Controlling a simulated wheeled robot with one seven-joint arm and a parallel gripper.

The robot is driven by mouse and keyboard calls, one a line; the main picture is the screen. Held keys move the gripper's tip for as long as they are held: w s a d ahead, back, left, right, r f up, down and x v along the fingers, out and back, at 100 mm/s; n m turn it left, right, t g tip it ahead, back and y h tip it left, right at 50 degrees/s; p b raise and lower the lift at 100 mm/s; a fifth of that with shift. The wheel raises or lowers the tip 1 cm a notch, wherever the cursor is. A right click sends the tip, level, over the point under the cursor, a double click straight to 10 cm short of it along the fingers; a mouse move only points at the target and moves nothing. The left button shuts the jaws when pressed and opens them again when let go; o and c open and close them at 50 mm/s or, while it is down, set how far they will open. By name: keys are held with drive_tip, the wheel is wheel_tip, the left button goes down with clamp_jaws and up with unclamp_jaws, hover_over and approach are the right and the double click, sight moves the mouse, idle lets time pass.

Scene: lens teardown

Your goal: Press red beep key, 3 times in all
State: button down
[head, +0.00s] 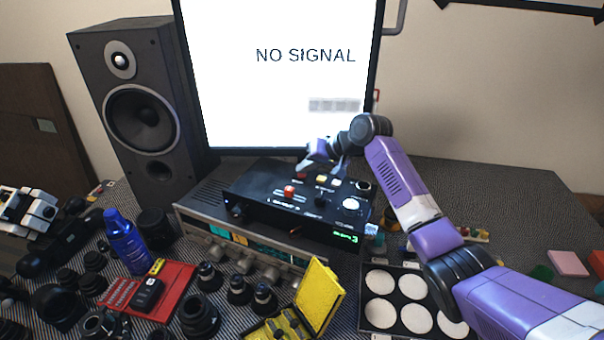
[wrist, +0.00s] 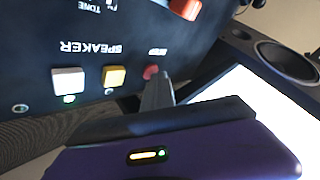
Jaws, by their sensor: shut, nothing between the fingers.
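The small round red beep key (wrist: 151,72) is on the black control box (head: 262,208), with a small label beside it that appears upside down in the wrist view. My gripper (wrist: 158,90) is shut and empty. Its fingertips are right at the red key and cover part of its edge; I cannot tell whether they press it or hover just above. In the head view my gripper (head: 303,167) reaches down to the back of the box top, and the key is hard to make out there.
A yellow key (wrist: 114,76) and a white key (wrist: 68,80) sit beside the red key. A larger orange-red key (wrist: 186,8) is farther off. The monitor (head: 280,90) stands close behind, a speaker (head: 140,100) to the left. A green display (head: 346,238) is lit.

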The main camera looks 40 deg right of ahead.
sight(305, 175)
drive_tip(key=shift+r+p, duration=0.85)
wheel_tip(305, 175, up, 5)
drive_tip(key=p, duration=0.4)
idle(0.9)
